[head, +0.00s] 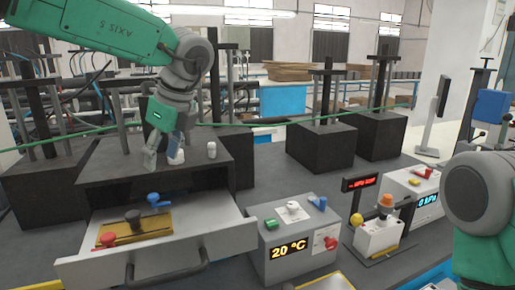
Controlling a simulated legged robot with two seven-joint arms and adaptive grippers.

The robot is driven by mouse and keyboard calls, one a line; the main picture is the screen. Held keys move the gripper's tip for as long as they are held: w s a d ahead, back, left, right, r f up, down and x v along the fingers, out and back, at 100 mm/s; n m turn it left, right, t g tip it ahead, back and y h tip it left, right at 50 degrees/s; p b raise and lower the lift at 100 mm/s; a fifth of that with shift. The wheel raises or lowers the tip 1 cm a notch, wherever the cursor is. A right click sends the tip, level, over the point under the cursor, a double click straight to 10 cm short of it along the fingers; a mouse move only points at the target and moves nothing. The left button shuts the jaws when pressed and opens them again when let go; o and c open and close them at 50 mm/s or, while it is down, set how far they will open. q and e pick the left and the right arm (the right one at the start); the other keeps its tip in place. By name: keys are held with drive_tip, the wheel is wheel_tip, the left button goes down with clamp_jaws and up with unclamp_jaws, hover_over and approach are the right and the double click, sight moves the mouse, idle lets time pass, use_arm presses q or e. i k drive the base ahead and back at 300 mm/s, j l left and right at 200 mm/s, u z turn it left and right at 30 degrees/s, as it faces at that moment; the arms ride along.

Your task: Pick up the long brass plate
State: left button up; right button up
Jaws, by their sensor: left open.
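The long brass plate (152,226) lies flat in the pulled-out grey drawer (225,238) at the lower left of the head view. A dark round knob (132,216) is on it, and a red knob (107,239) is at its left end. My left gripper (163,157) is open, pointing down in front of the black block above the drawer. It is above and behind the plate, apart from it.
A blue knob (155,199) is at the back of the drawer. A small white cylinder (211,149) stands on the black block. A grey box reading 20 °C (292,266) stands right of the drawer. A scale-like device (377,236) is further right.

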sight(135, 227)
drive_tip(key=k, duration=1.45)
